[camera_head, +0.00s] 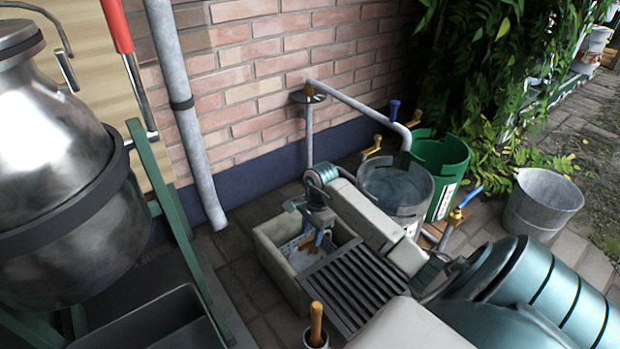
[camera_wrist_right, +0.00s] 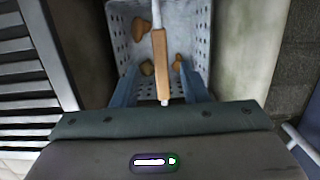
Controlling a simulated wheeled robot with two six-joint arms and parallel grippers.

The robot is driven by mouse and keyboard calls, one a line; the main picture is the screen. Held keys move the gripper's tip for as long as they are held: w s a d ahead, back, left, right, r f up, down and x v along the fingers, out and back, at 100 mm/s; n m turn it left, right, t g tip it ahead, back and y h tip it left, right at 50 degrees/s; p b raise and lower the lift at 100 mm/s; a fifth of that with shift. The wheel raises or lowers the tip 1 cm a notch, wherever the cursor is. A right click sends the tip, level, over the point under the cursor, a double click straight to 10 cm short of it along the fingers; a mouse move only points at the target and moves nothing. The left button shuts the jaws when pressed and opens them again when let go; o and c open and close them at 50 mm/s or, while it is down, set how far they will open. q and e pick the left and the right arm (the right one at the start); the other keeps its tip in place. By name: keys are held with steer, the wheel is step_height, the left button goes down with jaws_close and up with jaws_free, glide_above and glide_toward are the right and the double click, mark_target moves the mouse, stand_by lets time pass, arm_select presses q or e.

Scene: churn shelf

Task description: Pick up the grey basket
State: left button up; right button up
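The grey basket (camera_wrist_right: 121,42) has perforated walls, and several brown lumps lie inside it. It sits inside a pale stone trough (camera_head: 279,271). A handle with a wooden grip (camera_wrist_right: 160,62) crosses above the basket. My right gripper (camera_head: 316,238) is over the trough, pointing down, and hides part of the basket in the head view. In the right wrist view its two blue fingers (camera_wrist_right: 160,92) are spread, with the wooden grip between them and gaps on both sides. My left gripper is not in view.
A dark slatted grate (camera_head: 352,288) adjoins the trough's right side. A grey pipe and tap rise behind. A metal tub (camera_head: 395,186), a green bin (camera_head: 452,172) and a metal bucket (camera_head: 541,205) stand to the right. A large metal churn (camera_head: 60,180) in a green frame is at left.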

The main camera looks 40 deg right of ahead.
mark_target(311, 238)
steer(key=f+b, duration=0.1)
steer(key=f, duration=0.1)
steer(key=f+b, duration=0.1)
steer(key=f, duration=0.1)
steer(key=shift+w+a+f+b, duration=0.15)
steer(key=shift+a+f+b, duration=0.1)
steer(key=shift+b, duration=0.15)
steer(key=shift+r, duration=0.1)
steer(key=shift+c, duration=0.4)
jaws_close()
